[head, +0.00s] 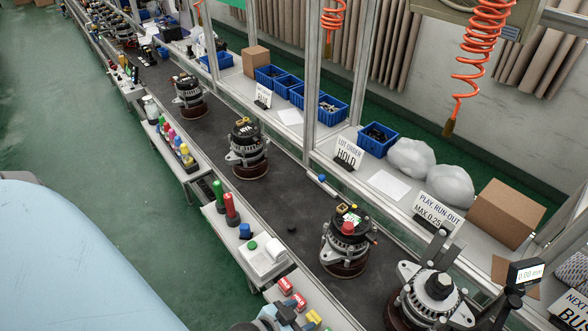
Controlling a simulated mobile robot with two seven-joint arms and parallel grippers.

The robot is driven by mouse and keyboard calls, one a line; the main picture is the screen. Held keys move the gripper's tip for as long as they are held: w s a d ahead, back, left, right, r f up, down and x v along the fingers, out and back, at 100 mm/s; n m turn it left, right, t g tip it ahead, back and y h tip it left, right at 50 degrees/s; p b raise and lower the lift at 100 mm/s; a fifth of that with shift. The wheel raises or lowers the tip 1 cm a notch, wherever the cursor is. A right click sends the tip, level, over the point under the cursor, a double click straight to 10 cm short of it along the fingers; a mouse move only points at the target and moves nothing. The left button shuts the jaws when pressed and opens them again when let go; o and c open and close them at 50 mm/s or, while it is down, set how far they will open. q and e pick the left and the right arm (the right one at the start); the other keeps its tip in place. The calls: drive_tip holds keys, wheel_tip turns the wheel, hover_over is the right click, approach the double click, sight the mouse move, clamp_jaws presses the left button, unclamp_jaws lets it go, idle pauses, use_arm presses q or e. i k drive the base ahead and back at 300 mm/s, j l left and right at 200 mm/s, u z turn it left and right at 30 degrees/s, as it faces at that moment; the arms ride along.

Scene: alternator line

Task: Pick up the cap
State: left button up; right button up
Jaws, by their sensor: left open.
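A red cap-like piece (348,228) sits on top of an alternator (345,250) on the dark conveyor. My left gripper (280,315) is at the bottom edge, partly cut off by the frame. It is open, below and left of the alternator and apart from it. No held object shows.
Another alternator with a grey top (436,290) stands at the bottom right beside a gauge display (525,273). Red and green bottles (231,207) stand on the near shelf. Blue bins (378,139) and a cardboard box (506,213) line the far shelf. The conveyor between alternators is mostly clear.

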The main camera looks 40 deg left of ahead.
sight(292, 229)
drive_tip(key=k+u, duration=0.1)
drive_tip(key=u, duration=0.25)
drive_tip(key=k+u, duration=0.1)
drive_tip(key=u, duration=0.3)
drive_tip(key=j+u, duration=0.1)
drive_tip(key=u, duration=0.25)
drive_tip(key=k, duration=0.05)
